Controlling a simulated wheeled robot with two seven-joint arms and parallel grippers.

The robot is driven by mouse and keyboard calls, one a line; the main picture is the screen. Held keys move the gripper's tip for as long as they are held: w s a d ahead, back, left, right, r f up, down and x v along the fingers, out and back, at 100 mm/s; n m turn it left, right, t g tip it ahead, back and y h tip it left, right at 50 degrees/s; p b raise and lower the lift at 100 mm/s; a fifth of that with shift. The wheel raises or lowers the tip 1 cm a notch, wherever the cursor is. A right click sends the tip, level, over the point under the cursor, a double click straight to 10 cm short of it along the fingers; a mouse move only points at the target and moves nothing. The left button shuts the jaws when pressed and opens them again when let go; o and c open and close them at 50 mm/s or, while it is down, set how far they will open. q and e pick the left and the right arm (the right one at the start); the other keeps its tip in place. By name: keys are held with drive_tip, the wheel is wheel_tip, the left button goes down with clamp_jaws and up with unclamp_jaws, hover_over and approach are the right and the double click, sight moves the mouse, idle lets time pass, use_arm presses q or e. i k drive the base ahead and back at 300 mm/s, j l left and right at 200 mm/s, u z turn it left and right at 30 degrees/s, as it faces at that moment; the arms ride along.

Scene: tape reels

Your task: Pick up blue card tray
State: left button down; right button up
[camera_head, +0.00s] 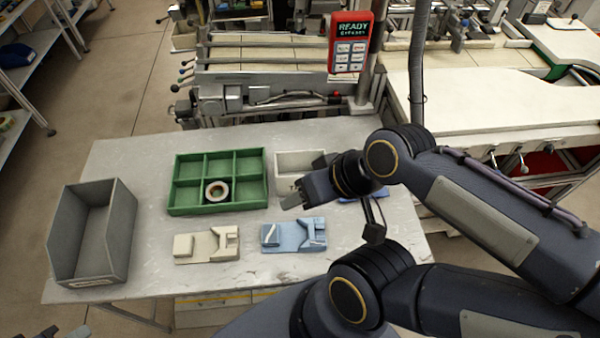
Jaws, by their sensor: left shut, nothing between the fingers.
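A light-blue tray-like piece (284,239) with raised shaped parts lies on the table, right of a similar beige piece (197,248). I take it for the blue card tray. A second blue thing (350,196) shows a little behind my arm and is mostly hidden. My right gripper is not in view.
A green divided tray (188,209) holds a tape reel (217,191). A white bin (293,160) stands beside it, partly hidden by the gripper. A grey open bin (122,222) stands at the table's left. The table front (160,283) is clear. My arm links cover the right side.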

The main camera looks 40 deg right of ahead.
sight(305, 234)
drive_tip(key=z, duration=1.25)
drive_tip(key=k+j+u, duration=0.15)
drive_tip(key=k+u, duration=0.35)
drive_tip(key=k, duration=0.15)
drive_tip(key=u, duration=0.5)
drive_tip(key=l+u, duration=0.15)
drive_tip(key=u, duration=0.8)
drive_tip(key=l+u, duration=0.1)
drive_tip(key=u, duration=0.4)
drive_tip(key=k+u, duration=0.1)
drive_tip(key=u, duration=0.4)
drive_tip(key=k+l+u, duration=0.1)
drive_tip(key=k+l, duration=0.75)
drive_tip(key=k, duration=0.25)
drive_tip(key=l+u, duration=0.05)
